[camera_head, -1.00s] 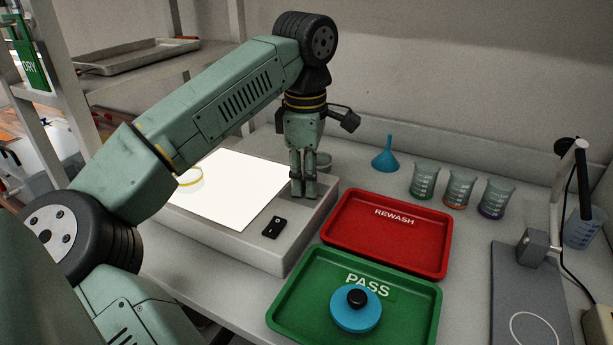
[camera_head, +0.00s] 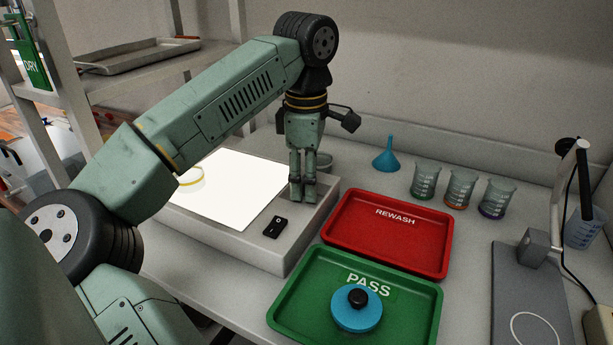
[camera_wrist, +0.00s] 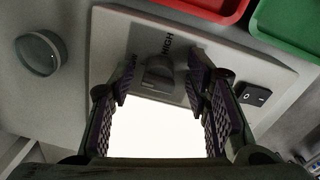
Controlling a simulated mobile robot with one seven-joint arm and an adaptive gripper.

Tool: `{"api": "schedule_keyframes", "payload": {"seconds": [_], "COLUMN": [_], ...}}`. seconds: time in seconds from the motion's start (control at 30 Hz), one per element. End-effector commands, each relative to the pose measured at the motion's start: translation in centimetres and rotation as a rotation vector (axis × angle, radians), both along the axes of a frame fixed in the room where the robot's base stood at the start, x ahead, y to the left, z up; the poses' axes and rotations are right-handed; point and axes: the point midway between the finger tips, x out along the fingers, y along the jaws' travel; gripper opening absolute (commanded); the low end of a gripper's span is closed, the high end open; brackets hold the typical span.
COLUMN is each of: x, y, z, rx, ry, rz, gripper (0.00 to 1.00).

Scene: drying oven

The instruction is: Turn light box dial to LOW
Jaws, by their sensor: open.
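The light box (camera_head: 278,258) stands on the bench with its white panel (camera_head: 238,195) lit. In the wrist view the grey dial (camera_wrist: 158,75) sits on the light box top, beside the panel, with the word HIGH printed next to it. My gripper (camera_head: 303,196) points straight down over the far right corner of the light box. In the wrist view its fingers (camera_wrist: 160,82) are open, one on each side of the dial; whether they touch it is unclear.
A black rocker switch (camera_head: 276,227) is on the light box's near side. A red REWASH tray (camera_head: 385,258) and a green PASS tray (camera_head: 288,307) lie to the right. A glass vessel (camera_wrist: 40,53) stands near my gripper. A funnel (camera_head: 386,158) and several beakers stand behind.

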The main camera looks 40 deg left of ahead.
Motion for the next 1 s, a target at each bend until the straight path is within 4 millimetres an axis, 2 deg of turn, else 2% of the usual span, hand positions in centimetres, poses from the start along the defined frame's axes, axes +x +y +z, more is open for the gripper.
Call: {"api": "schedule_keyframes", "payload": {"seconds": [0.17, 0.5, 0.6, 1.0], "x": [0.0, -0.2, -0.2, -0.3], "y": [0.0, -0.1, -0.1, -0.2], "z": [0.8, 6.1, 7.0, 7.5], "rx": [0.002, 0.001, 0.000, 0.000], "ry": [-0.001, -0.002, -0.001, 0.000], "rz": [0.001, 0.001, 0.000, 0.000], "gripper": [0.44, 0.44, 0.44, 0.44]}}
